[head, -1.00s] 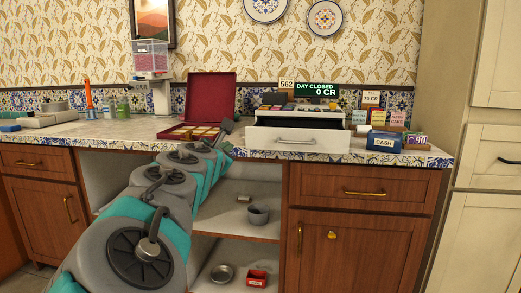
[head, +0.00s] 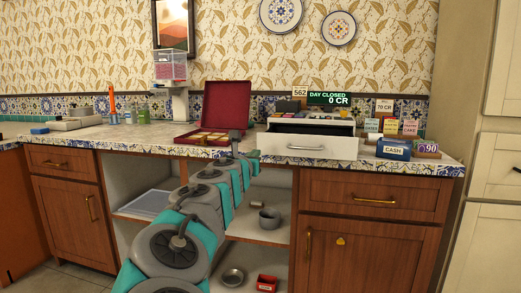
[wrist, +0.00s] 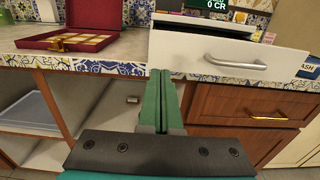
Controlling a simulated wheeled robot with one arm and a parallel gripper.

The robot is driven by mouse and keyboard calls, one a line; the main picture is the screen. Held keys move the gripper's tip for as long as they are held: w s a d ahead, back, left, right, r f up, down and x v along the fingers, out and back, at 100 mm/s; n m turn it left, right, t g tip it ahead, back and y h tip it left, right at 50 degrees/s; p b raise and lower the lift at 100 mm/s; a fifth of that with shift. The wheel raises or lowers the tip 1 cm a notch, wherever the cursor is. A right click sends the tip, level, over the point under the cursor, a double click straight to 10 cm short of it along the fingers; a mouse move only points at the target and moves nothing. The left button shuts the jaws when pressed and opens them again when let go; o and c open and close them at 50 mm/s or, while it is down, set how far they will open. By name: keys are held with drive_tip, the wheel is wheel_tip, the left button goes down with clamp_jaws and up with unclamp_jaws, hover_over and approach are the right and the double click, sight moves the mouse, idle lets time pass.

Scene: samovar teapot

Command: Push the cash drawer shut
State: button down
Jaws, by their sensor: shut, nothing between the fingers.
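The cash drawer (head: 306,148) has a white front with a silver bar handle and stands out from the register (head: 312,123) on the counter; it is open. It also shows large at the upper right of the wrist view (wrist: 200,60), with its handle at its right half. My gripper (head: 250,156) is at the counter's front edge, left of the drawer front. In the wrist view its two green fingers (wrist: 159,74) are together, with nothing between them, and their tips appear near the drawer front's lower left corner. I cannot tell whether they touch it.
An open red box (head: 207,138) lies left of the drawer. A blue CASH pouch (head: 393,149) and small cards (head: 390,126) stand to its right. The counter edge (head: 340,163) runs below the drawer, with open shelves (head: 258,237) underneath.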

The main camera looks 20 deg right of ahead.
sight(263, 146)
drive_tip(key=shift+x, duration=3.4)
drive_tip(key=shift+r, duration=0.1)
